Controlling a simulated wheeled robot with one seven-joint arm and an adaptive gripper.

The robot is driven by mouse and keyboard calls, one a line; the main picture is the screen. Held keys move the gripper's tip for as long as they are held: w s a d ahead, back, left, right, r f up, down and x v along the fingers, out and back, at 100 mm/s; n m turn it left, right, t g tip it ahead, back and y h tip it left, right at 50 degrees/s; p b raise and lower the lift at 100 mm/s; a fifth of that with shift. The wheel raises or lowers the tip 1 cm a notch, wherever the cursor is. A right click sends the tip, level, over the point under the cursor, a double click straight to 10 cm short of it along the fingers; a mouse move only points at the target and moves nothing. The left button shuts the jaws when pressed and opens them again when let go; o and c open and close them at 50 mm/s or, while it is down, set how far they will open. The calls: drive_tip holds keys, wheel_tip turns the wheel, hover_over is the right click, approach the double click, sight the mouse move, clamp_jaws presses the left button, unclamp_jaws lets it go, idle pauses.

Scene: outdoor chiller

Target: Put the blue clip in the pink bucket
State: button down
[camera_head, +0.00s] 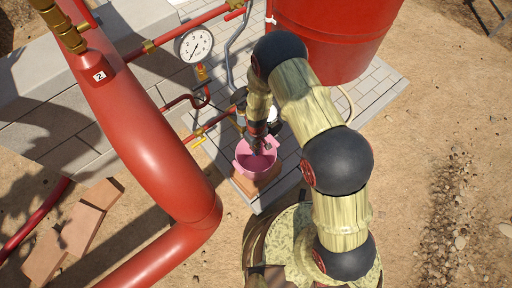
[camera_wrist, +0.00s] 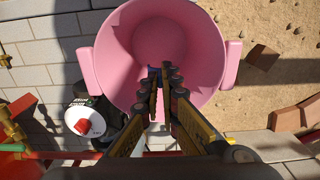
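The pink bucket (camera_wrist: 205,45) fills the upper middle of the wrist view, seen from above with its open mouth and two side handles. In the head view the bucket (camera_head: 243,165) stands on a brown slab at the paving's edge. My gripper (camera_wrist: 163,78) is over the bucket's mouth, pointing into it, with its fingers close together. A small dark blue piece, the blue clip (camera_wrist: 153,72), shows between the fingertips, mostly hidden by them. In the head view my gripper (camera_head: 257,148) is at the bucket, and the clip cannot be made out.
A white-topped container with a red cap (camera_wrist: 84,126) stands left of the bucket. A thick red pipe (camera_head: 150,130), a pressure gauge (camera_head: 193,45) and thin red pipes are left of my arm. A red tank (camera_head: 335,35) stands behind. Sandy ground is open at right.

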drive_tip(key=shift+f+b, duration=0.35)
drive_tip(key=shift+f, duration=0.45)
drive_tip(key=c, duration=2.3)
unclamp_jaws()
drive_tip(key=o, duration=0.3)
drive_tip(key=shift+o, duration=0.2)
wheel_tip(320, 180, up, 7)
drive_tip(key=p, duration=0.4)
drive_tip(key=shift+r+p, duration=0.1)
drive_tip(key=shift+p, duration=0.3)
